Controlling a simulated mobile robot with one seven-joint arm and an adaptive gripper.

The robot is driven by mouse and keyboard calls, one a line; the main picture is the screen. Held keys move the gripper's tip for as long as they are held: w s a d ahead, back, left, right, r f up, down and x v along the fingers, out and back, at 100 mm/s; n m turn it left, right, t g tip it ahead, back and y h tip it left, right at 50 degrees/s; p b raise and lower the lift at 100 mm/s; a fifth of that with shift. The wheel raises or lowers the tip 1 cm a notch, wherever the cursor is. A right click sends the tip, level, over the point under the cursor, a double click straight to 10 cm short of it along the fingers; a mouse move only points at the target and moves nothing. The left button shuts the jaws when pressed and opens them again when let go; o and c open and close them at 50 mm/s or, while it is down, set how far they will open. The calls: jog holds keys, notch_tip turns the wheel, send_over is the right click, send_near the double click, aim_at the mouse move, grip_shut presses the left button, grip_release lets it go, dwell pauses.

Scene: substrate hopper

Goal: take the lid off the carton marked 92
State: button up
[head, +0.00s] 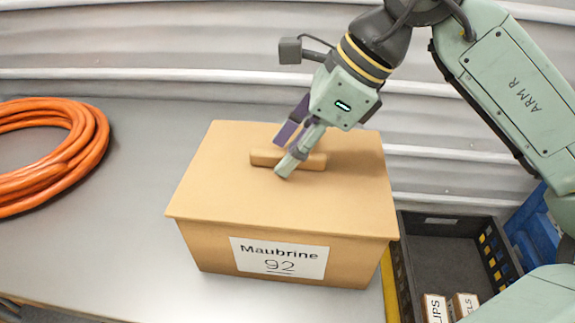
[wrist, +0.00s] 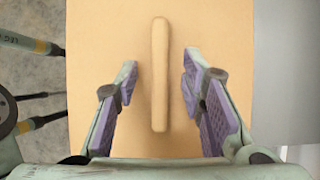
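The carton (head: 215,250) is a tan box with a white label reading "Maubrine 92" on its front, and it stands on the grey table. Its flat tan lid (head: 230,195) sits on top and overhangs the walls a little. A bar handle (head: 310,161) runs across the middle of the lid. My gripper (head: 281,155) is over the handle. In the wrist view, the two fingers (wrist: 160,88) are apart on either side of the handle (wrist: 160,75), with gaps on both sides. The gripper is open and holds nothing. The carton's inside is hidden by the lid.
A coiled orange hose (head: 85,150) lies on the table (head: 90,245) at the left. A dark crate (head: 440,226) with small cartons stands to the right of the carton, with a blue bin (head: 530,235) beyond it. A corrugated wall (head: 150,45) runs behind.

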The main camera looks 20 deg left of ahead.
jog(key=shift+f, duration=0.1)
jog(key=shift+c, duration=0.2)
grip_shut()
dwell(0.5)
